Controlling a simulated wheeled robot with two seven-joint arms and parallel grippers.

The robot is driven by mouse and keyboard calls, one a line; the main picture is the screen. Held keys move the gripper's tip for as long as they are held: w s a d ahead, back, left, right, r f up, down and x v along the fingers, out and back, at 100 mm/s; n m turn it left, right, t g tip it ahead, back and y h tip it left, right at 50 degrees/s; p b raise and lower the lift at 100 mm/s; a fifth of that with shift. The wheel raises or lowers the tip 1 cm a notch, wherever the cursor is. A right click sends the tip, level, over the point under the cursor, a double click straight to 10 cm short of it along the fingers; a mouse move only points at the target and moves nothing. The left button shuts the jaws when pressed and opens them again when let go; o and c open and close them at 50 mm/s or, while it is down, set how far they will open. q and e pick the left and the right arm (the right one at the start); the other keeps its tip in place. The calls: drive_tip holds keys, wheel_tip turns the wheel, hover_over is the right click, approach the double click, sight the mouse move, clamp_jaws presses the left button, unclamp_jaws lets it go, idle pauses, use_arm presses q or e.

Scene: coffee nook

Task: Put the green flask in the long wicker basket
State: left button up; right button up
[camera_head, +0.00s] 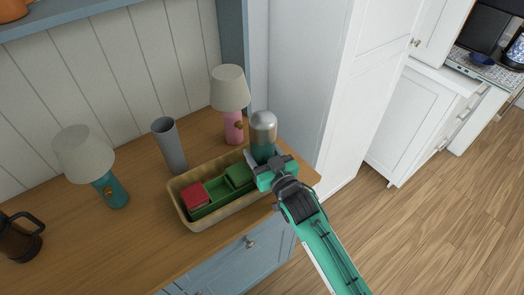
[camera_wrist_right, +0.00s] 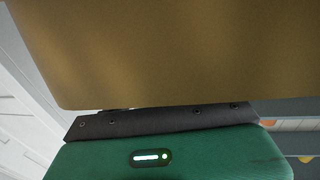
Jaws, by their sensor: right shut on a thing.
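The green flask (camera_head: 263,132) has a shiny silver-brown domed top above a teal-green lower part. It stands roughly upright in my right gripper (camera_head: 267,163), which is shut on it. The flask's lower end is hidden behind the gripper. They are at the right end of the long wicker basket (camera_head: 197,224); I cannot tell whether the flask is over the basket or just beyond its end. In the right wrist view a blurred golden-brown surface (camera_wrist_right: 170,50) fills the top, too close to identify. My left gripper is not in view.
The basket holds a red box (camera_head: 194,195) and green boxes (camera_head: 239,174). A grey vase (camera_head: 169,145), a pink lamp (camera_head: 232,110) and a teal lamp (camera_head: 90,160) stand behind or left of it. A dark press (camera_head: 20,238) is far left. Bare wooden counter (camera_head: 130,240) lies front left.

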drive_tip(key=shift+f, duration=0.1)
drive_tip(key=o, duration=1.2)
drive_tip(key=shift+s, duration=0.1)
drive_tip(key=b+v, duration=0.2)
drive_tip(key=v, duration=0.9)
drive_tip(key=shift+s+d, duration=0.2)
drive_tip(key=shift+s, duration=0.15)
